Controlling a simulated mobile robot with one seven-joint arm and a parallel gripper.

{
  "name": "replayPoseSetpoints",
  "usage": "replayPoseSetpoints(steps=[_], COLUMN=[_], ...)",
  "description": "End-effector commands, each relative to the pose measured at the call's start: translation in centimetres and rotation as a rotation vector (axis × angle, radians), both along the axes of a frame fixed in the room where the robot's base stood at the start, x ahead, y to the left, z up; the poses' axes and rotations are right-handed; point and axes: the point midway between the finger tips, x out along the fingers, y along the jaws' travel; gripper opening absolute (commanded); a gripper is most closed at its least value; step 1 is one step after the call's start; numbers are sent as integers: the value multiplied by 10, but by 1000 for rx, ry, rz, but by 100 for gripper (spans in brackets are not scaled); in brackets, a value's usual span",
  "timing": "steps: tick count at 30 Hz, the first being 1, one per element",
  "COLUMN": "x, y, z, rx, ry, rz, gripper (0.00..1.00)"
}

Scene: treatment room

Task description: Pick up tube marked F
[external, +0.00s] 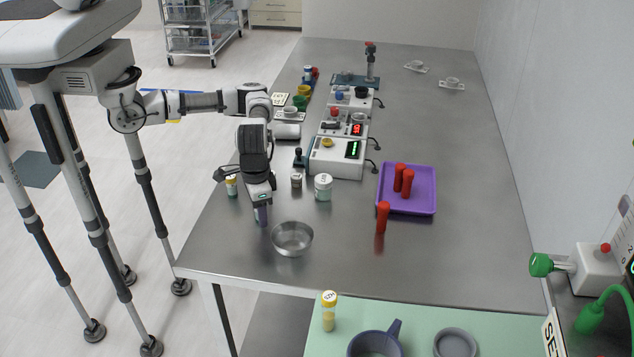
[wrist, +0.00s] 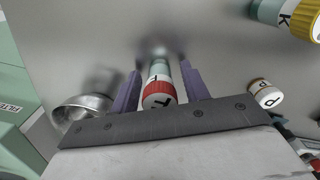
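In the wrist view, a tube with a red cap (wrist: 157,98) stands between the two purple fingers of my gripper (wrist: 160,85). The letter on its cap and side looks like T; I cannot rule out F. Gaps show between the tube and both fingers, so my gripper is open around it. In the external view, my gripper (external: 262,215) points down near the table's left edge, beside the metal bowl (external: 292,239). The tube is mostly hidden there by the fingers.
A yellow-capped tube marked K (wrist: 285,15) and a small jar marked P (wrist: 264,95) are nearby. A white jar (external: 323,187) stands to the right. A purple tray (external: 421,208) holds red tubes; another red tube (external: 382,218) stands before it.

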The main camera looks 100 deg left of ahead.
Motion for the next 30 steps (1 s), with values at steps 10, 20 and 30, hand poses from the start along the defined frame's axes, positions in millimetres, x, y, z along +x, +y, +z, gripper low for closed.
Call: replayPoseSetpoints(steps=[10,20,30], x=[0,1,0], y=[0,0,0], z=[0,16,82], rx=[0,1,1], ry=[0,-4,-3], rz=[0,0,1], gripper=[6,6,6])
